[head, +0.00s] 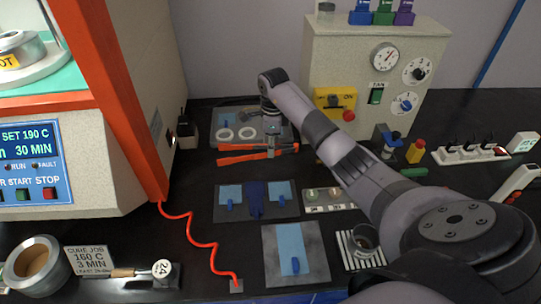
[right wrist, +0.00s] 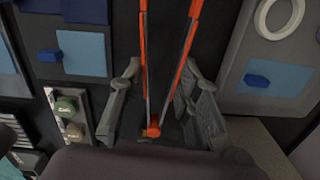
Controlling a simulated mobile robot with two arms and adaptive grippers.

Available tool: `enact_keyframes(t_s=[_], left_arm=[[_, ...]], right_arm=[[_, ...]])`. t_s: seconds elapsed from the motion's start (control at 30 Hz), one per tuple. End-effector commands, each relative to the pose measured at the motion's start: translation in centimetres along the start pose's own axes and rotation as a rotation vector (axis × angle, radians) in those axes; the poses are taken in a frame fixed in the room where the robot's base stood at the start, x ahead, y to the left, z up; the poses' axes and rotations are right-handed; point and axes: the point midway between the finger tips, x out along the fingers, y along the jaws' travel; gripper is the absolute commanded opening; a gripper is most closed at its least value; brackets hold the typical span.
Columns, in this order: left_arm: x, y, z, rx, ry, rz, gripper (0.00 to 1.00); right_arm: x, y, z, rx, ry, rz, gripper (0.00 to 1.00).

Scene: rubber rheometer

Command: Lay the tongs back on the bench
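The orange tongs with grey inner edges (head: 240,154) lie lengthwise left to right on the dark bench at the back, in front of a grey tray. In the right wrist view the tongs (right wrist: 152,128) run between the two fingers, with their joined orange end near my palm. My right gripper (head: 271,148) is over the right part of the tongs, pointing down. It also shows in the right wrist view (right wrist: 160,85), its fingers apart on either side of the tongs, with gaps visible. Contact with the bench is hard to judge. My left gripper is not in view.
The grey tray (head: 217,117) with white rings is behind the tongs. A dark mat (head: 276,212) with blue pieces lies in front. A beige control cabinet (head: 320,60) stands right, an orange-framed press (head: 120,100) left. A red coiled cable (head: 190,222) lies at front left.

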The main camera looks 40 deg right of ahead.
Motion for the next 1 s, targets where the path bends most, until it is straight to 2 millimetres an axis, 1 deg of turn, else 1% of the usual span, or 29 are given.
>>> enact_keyframes(t_s=[0.03, 0.23, 0.43, 0.53, 0.7, 0.73, 1.0], left_arm=[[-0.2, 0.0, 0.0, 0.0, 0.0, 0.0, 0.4], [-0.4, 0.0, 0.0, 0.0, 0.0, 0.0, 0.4], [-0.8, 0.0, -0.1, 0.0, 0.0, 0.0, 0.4], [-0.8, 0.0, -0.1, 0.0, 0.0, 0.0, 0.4], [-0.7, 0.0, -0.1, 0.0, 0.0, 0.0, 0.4], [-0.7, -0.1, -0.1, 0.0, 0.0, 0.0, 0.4], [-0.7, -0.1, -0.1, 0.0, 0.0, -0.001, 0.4]], right_arm=[[0.6, 0.0, 0.1, 0.0, -0.002, 0.001, 0.28], [2.4, 0.1, 0.0, 0.0, -0.001, 0.002, 0.28], [5.2, 0.1, -0.1, 0.0, -0.002, 0.001, 0.28], [5.8, 0.1, -0.1, 0.0, -0.002, -0.002, 0.28], [5.8, 0.1, -0.1, -0.001, -0.001, -0.002, 0.28], [5.8, 0.1, -0.1, -0.001, 0.0, -0.001, 0.32], [5.8, 0.1, -0.1, -0.001, -0.001, -0.002, 0.5]])
